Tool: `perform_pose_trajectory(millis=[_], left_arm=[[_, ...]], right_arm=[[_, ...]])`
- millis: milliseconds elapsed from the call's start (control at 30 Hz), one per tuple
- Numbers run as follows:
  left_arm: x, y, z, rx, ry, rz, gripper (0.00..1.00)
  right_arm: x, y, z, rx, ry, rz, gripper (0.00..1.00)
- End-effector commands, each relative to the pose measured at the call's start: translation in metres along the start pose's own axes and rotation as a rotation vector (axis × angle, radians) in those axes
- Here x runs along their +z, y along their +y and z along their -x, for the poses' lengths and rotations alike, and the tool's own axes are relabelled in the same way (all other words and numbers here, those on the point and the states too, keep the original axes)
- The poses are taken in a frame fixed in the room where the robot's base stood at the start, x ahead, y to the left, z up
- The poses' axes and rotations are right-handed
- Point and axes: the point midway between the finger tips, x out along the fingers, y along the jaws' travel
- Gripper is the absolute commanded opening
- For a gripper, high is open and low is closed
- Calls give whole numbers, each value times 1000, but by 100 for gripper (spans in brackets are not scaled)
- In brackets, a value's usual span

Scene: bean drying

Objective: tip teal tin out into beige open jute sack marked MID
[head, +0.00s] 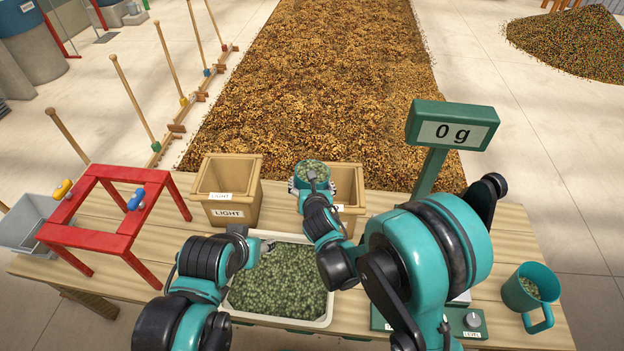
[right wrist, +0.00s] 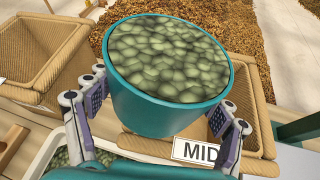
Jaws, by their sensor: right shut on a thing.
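The teal tin (head: 313,168) is full of green beans and upright, with its rim level or nearly so. My right gripper (head: 313,185) is shut on it, one finger on each side of the tin (right wrist: 165,108) in the right wrist view. The beige open jute sack marked MID (head: 352,185) stands on the table, and the tin is held over its left part, hiding much of its opening. Its MID label (right wrist: 195,152) shows below the tin. My left gripper (head: 264,246) is over the bean tray's back left; I cannot tell whether it is open.
A LIGHT sack (head: 228,200) stands left of the MID sack. A white tray of green beans (head: 330,308) lies in front. A red stand (head: 108,240) is at left. A scale display (head: 452,131) reads 0 g at right. A teal mug (head: 530,290) stands front right.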

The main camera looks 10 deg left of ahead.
Motion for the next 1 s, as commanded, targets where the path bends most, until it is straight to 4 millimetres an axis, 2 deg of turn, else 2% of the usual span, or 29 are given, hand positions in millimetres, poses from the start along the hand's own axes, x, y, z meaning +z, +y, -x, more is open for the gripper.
perform_pose_trajectory(millis=[33, 267, 567, 800, 1000], left_arm=[[-5, 0, 7, 0, 0, 0, 49], [-16, 0, 23, 0, 0, 0, 49], [-13, 0, 19, 0, 0, 0, 49], [-18, 0, 25, 0, 0, 0, 49], [-18, 0, 25, 0, 0, 0, 49]], right_arm=[[5, 2, 3, 11, 12, -25, 32], [9, 6, 7, 68, 85, -161, 32], [5, 6, 5, 68, 85, -158, 32], [10, 9, 10, 125, 156, -296, 32], [10, 11, 11, 143, 175, -330, 32]])
